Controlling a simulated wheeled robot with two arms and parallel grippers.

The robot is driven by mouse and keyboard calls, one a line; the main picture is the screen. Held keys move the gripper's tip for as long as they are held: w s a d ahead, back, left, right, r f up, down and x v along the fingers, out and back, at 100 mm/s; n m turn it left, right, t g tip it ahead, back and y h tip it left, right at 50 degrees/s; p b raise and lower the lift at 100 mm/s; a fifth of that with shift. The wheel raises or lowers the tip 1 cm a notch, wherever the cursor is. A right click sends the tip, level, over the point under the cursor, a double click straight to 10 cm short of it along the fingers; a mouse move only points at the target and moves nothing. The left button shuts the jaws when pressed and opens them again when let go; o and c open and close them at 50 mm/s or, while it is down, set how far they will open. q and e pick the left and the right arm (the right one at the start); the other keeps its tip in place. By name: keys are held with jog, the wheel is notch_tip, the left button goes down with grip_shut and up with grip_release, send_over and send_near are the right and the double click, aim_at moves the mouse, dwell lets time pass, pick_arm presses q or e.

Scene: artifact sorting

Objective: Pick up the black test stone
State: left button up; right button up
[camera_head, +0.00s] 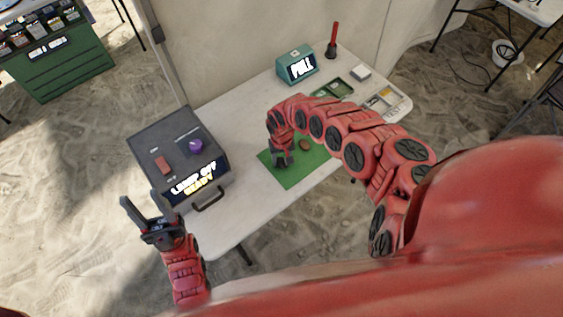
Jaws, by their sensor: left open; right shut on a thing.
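My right gripper (281,160) points down at the green mat (292,179) on the white table. It is shut on a small dark thing, which seems to be the black test stone; the dark fingers hide most of it, and I cannot tell whether it touches the mat. A brown, rounded stone (305,145) lies on the mat just right of this gripper. My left gripper (139,207) is open and empty, in front of the table's left end and the dark box.
The dark box (150,140) with a lit sign, purple knob and handle stands at the table's left. A teal box (297,66), a red upright tool (333,40), a green tray (334,88) and a sorting tray (385,101) are at the back and right. The table's middle is mostly clear.

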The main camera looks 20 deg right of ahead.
grip_shut()
jog(key=shift+r, duration=0.15)
